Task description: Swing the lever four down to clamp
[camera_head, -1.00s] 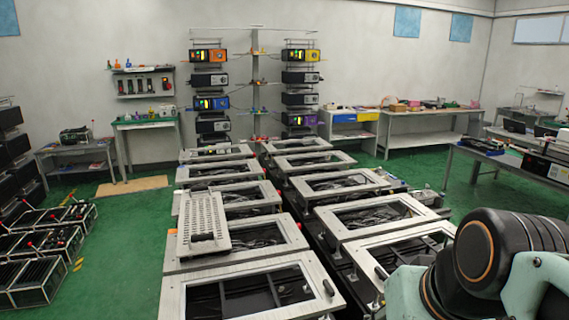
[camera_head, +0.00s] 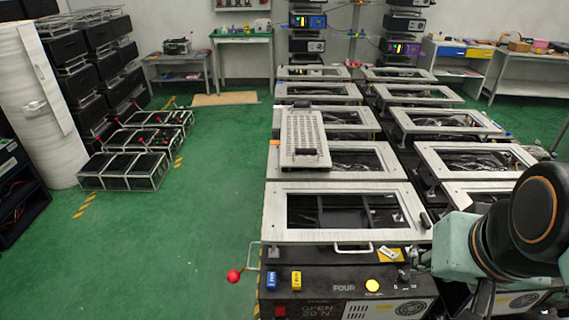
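The nearest fixture (camera_head: 340,268) is a dark box labelled FOUR, with a red display that seems to read OPEN 20 N. Its lever ends in a red ball (camera_head: 234,276) at the box's left side, with a thin metal rod running up toward the silver frame (camera_head: 300,235) on top. The frame has a rectangular opening and a bent handle at its front edge. My arm shows at the right edge, right of the fixture. My gripper is out of view.
More silver-framed fixtures (camera_head: 470,158) stand in two rows behind and to the right. A perforated plate (camera_head: 304,138) lies on the left row. Caged units with red-ball levers (camera_head: 130,160) stand on the left. The green floor (camera_head: 190,235) between is clear.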

